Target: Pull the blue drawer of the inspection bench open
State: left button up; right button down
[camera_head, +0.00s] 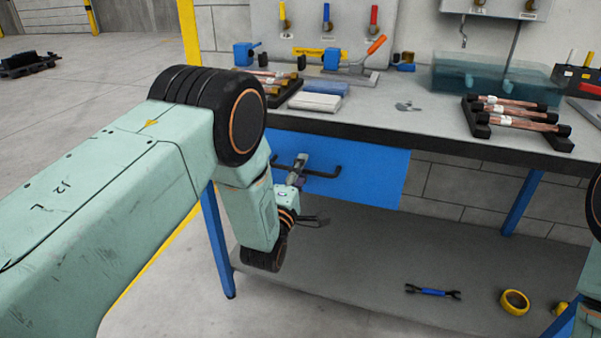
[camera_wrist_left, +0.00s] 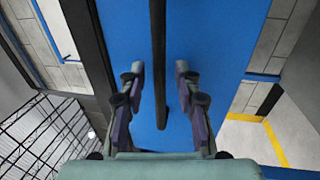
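The blue drawer (camera_head: 375,180) sits under the bench top, its front about flush with the bench edge. Its black bar handle (camera_head: 325,173) runs across the front, partly hidden by my left gripper. My left gripper (camera_head: 299,166) is at the left part of the handle. In the left wrist view, the blue drawer front (camera_wrist_left: 215,40) fills the middle, and the handle (camera_wrist_left: 158,60) runs between the two spread fingers of the gripper (camera_wrist_left: 160,88). A gap shows on both sides of the bar. I cannot tell how deep the fingers reach around it. My right gripper is out of view.
The bench top (camera_head: 400,118) holds copper tubes on a rack (camera_head: 515,110), a clear water tank (camera_head: 490,78) and a lever tool (camera_head: 365,55). A lower shelf (camera_head: 370,270) carries a blue-handled tool (camera_head: 432,292) and yellow tape (camera_head: 514,302). A blue bench leg (camera_head: 217,245) stands near my left arm.

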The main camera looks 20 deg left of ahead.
pick_arm(q)
grip_shut()
dwell(0.7)
